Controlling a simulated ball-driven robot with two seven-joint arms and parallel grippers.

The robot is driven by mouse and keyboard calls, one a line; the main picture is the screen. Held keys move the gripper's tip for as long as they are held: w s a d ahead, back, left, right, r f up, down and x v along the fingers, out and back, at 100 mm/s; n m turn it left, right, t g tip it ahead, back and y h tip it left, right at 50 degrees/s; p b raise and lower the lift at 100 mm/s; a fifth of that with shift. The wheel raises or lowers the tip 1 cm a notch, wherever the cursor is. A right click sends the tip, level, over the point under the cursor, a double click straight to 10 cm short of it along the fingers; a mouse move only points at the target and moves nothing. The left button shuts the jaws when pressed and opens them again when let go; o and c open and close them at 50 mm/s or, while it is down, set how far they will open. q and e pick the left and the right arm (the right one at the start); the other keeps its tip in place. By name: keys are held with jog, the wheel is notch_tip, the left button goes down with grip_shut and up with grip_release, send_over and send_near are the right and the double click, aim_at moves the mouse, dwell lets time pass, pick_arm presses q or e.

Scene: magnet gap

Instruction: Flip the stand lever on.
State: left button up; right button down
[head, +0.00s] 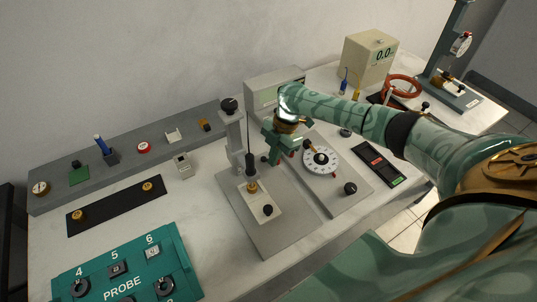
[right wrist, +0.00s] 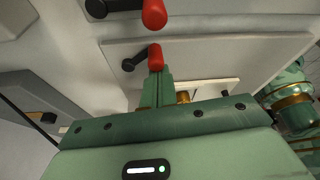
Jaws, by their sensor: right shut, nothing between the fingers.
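A lever with a black pivot and a red tip (right wrist: 155,55) shows in the right wrist view, mounted on a pale plate. A second lever with a red tip (right wrist: 153,13) shows beyond it at the top edge. My right gripper (right wrist: 156,76) is shut and empty, its fingertips right at the nearer red tip; I cannot tell whether they touch. In the head view my right gripper (head: 274,158) points down over the grey stand base (head: 273,236), beside the stand's column. The gripper hides part of the stand there. My left gripper is not in view.
A teal probe panel (head: 130,270) lies front left, near a black strip (head: 115,206).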

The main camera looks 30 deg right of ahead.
jog(key=shift+w+d+n, duration=0.1)
jog(key=shift+d+n, duration=0.25)
jog(key=shift+n, duration=0.45)
jog(key=shift+w+d, duration=0.1)
jog(key=shift+d, duration=0.1)
jog(key=p+v, duration=0.4)
jog(key=v, duration=1.2)
jog(key=shift+w+r+p, duration=0.2)
jog(key=shift+w+p, duration=0.1)
